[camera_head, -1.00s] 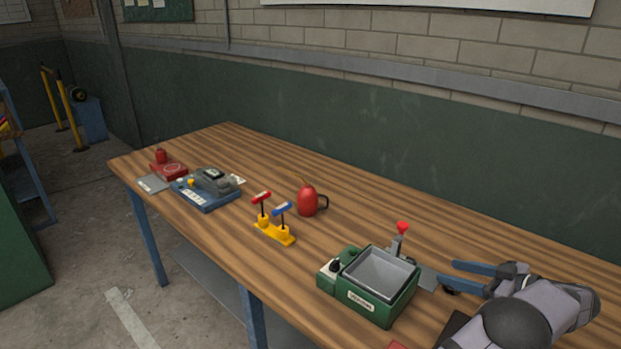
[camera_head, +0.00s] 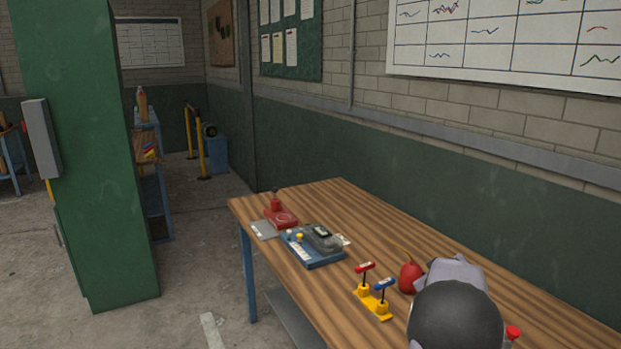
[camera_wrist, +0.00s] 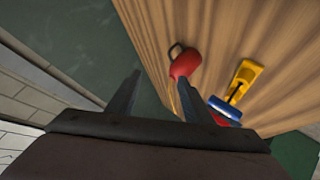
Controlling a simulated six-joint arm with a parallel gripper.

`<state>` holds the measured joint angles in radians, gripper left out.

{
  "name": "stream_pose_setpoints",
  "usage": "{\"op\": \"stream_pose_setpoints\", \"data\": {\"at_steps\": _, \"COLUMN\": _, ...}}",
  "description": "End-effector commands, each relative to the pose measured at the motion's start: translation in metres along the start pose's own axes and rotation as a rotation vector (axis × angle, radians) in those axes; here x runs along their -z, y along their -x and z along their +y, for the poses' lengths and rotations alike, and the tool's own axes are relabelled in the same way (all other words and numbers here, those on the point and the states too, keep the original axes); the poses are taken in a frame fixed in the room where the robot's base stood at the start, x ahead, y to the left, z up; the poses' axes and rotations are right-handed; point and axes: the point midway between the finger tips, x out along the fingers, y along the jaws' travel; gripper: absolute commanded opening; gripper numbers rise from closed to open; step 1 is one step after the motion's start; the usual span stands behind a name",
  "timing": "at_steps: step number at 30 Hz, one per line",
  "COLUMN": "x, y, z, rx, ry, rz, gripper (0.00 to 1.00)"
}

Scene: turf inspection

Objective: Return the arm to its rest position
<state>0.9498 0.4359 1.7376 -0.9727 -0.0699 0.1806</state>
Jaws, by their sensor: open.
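My arm (camera_head: 455,310) is folded up close to the head camera, above the near right part of the wooden bench (camera_head: 350,215). In that view the fingers are hidden behind the arm's rounded dark joint. In the wrist view my gripper (camera_wrist: 160,92) shows two dark fingers spread apart with nothing between them. It is raised above the bench. A red oil can (camera_wrist: 186,62) shows beyond the right finger, apart from it.
A yellow stand (camera_head: 373,302) with red and blue T-handles is left of the oil can (camera_head: 410,277). A blue device (camera_head: 313,248) and a red device (camera_head: 281,215) stand farther back. A red knob (camera_head: 513,332) peeks out beside my arm.

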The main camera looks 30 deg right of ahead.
Motion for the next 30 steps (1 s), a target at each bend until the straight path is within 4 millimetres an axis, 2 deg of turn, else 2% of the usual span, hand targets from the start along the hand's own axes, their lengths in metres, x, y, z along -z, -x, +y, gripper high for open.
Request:
{"op": "stream_pose_setpoints", "data": {"at_steps": 1, "x": 0.015, "y": 0.015, "z": -0.035, "rx": 0.044, "ry": -0.011, "rz": -0.019, "gripper": 0.46}}
{"op": "stream_pose_setpoints", "data": {"at_steps": 4, "x": 0.025, "y": 0.043, "z": -0.097, "rx": 0.126, "ry": -0.036, "rz": -0.082, "gripper": 0.46}}
{"op": "stream_pose_setpoints", "data": {"at_steps": 7, "x": 0.025, "y": 0.077, "z": -0.156, "rx": 0.212, "ry": -0.048, "rz": -0.152, "gripper": 0.46}}
{"op": "stream_pose_setpoints", "data": {"at_steps": 11, "x": 0.011, "y": 0.130, "z": -0.228, "rx": 0.328, "ry": -0.045, "rz": -0.252, "gripper": 0.46}}
{"op": "stream_pose_setpoints", "data": {"at_steps": 15, "x": -0.016, "y": 0.194, "z": -0.293, "rx": 0.453, "ry": -0.018, "rz": -0.370, "gripper": 0.46}}
{"op": "stream_pose_setpoints", "data": {"at_steps": 19, "x": -0.050, "y": 0.255, "z": -0.339, "rx": 0.561, "ry": 0.023, "rz": -0.480, "gripper": 0.46}}
{"op": "stream_pose_setpoints", "data": {"at_steps": 24, "x": -0.092, "y": 0.319, "z": -0.373, "rx": 0.667, "ry": 0.077, "rz": -0.599, "gripper": 0.46}}
{"op": "stream_pose_setpoints", "data": {"at_steps": 27, "x": -0.109, "y": 0.344, "z": -0.383, "rx": 0.706, "ry": 0.101, "rz": -0.646, "gripper": 0.46}}
{"op": "stream_pose_setpoints", "data": {"at_steps": 30, "x": -0.120, "y": 0.358, "z": -0.388, "rx": 0.728, "ry": 0.115, "rz": -0.676, "gripper": 0.46}}
